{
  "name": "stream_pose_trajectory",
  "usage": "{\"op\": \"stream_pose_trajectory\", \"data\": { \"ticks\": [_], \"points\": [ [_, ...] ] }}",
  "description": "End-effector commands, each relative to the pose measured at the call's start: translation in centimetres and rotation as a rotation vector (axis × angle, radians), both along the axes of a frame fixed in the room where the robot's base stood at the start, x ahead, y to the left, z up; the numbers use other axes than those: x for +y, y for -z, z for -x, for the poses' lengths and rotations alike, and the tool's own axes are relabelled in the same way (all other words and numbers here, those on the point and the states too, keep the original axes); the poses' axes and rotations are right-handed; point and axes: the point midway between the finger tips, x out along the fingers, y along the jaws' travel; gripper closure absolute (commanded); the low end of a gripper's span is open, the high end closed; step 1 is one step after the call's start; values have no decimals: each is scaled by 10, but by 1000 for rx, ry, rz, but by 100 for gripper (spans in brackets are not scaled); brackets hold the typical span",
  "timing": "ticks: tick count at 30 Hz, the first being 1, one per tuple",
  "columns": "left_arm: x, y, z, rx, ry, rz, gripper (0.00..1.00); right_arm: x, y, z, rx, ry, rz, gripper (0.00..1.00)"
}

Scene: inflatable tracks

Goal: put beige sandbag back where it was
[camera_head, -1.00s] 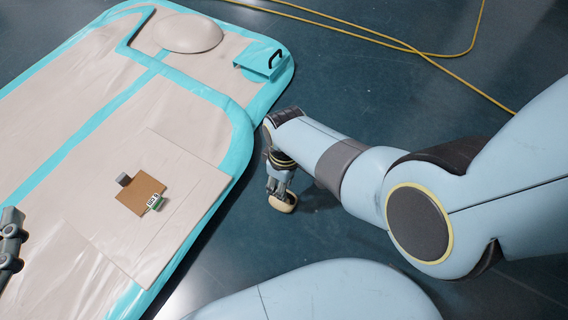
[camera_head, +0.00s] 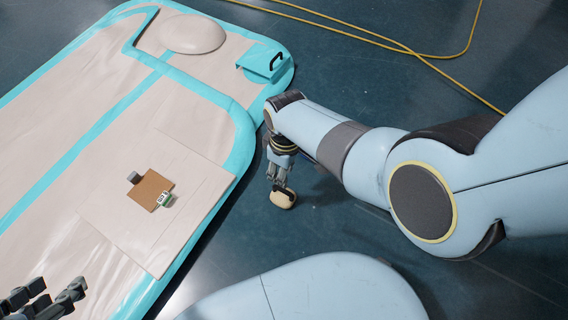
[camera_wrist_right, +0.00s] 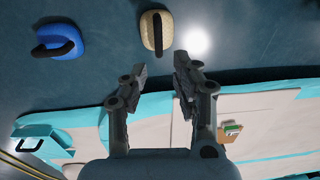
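The beige sandbag (camera_head: 283,200) rests on the dark floor, right of the inflatable track (camera_head: 185,255). In the right wrist view the beige sandbag (camera_wrist_right: 148,31), with its dark handle, lies just beyond my fingertips. My right gripper (camera_head: 277,183) points down at it in the head view; in the wrist view this gripper (camera_wrist_right: 160,72) is open, with nothing between its fingers. My left gripper (camera_head: 50,295) is open and empty at the lower left, over the track.
A blue sandbag (camera_wrist_right: 58,40) with a dark handle lies on the floor to the left in the wrist view. A brown board (camera_head: 150,190) with small items lies on the track. A yellow cable (camera_head: 400,45) crosses the floor behind.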

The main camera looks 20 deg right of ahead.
Motion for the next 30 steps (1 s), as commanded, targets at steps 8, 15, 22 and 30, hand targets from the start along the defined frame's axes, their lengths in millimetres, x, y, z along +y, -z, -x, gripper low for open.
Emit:
{"op": "stream_pose_trajectory", "data": {
  "ticks": [8,15,22,30],
  "points": [
    [0,-14,4,91,-1,-1,60,-1,-10,0,1,0,0,71],
    [0,-14,5,101,-1,-2,60,-1,-9,1,2,1,0,71],
    [0,-14,5,99,-1,-2,60,-35,-9,31,-62,124,16,71],
    [0,-15,5,98,-1,-1,60,-118,-94,121,-307,430,23,71]
  ]
}}
